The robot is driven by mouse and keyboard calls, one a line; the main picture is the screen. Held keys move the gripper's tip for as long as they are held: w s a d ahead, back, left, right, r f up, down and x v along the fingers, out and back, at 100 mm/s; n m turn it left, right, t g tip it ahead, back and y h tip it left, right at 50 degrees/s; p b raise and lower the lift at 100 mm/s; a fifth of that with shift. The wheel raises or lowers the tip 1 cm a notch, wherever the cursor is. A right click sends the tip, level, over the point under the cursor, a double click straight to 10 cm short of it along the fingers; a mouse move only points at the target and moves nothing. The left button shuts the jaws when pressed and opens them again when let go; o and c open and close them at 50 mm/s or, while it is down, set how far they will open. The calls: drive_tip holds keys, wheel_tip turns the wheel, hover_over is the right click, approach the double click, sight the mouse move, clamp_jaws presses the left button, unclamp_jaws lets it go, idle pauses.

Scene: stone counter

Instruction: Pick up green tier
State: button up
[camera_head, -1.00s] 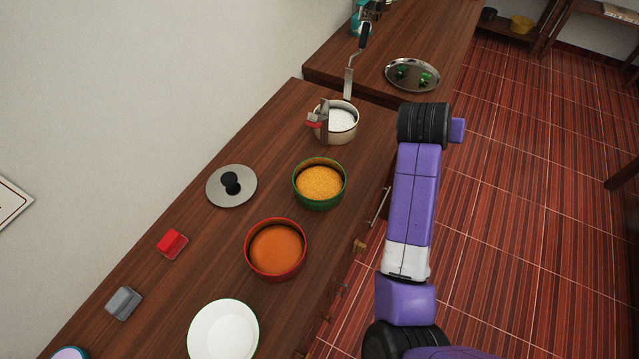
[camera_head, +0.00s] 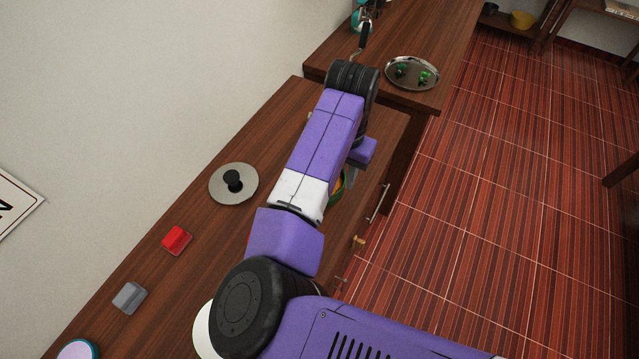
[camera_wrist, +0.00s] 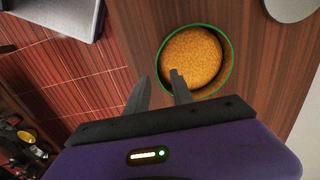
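The green tier is a round green-rimmed bowl (camera_wrist: 231,62) filled with yellow grains, at the upper middle of the wrist view. In the head view only a sliver of it (camera_head: 337,199) shows beside my arm. My gripper (camera_wrist: 160,74) is open, with its two fingers apart and nothing between them. In the wrist view the right finger overlaps the bowl's lower left edge, and the left finger lies left of the bowl. I cannot tell whether the finger touches it. My arm hides the gripper's tips in the head view.
A grey lid with black knob (camera_head: 233,182), a red block (camera_head: 176,240) and a grey block (camera_head: 130,297) lie along the wall side. A white plate (camera_head: 203,330) is partly covered by my arm. A round metal tray (camera_head: 412,73) with green items sits on the far counter.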

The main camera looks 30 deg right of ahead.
drive_tip(key=shift+f+p, duration=0.3)
drive_tip(key=shift+f, duration=1.95)
clamp_jaws()
